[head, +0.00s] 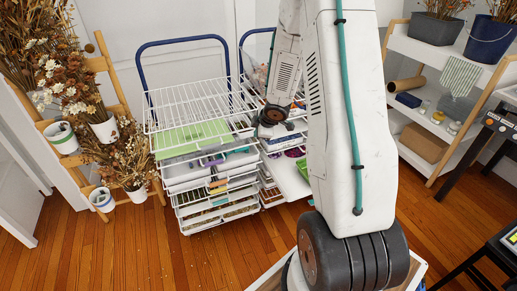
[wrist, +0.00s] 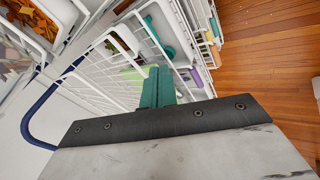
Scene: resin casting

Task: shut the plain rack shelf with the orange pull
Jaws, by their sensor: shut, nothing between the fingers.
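The left white wire rack (head: 190,104) has several stacked shelves and a blue handle. A small orange pull (head: 218,183) shows on its front, between a purple pull (head: 211,160) above and a teal one below. I cannot tell how far the orange-pull shelf stands out. In the wrist view a small orange-yellow pull (wrist: 209,36) and a purple pull (wrist: 196,78) show on the rack's front edge. My gripper (wrist: 158,80) has teal fingers, shut together and empty, over white wire shelving. In the head view my wrist is beside the left rack's right side; the fingers are not clear there.
A second rack stands right of the first, partly hidden by my arm, with a white shelf (head: 291,178) sticking out. Dried flowers on a wooden stand (head: 108,75) are at left, a shelf unit (head: 432,140) at right. The wooden floor (head: 130,250) in front is clear.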

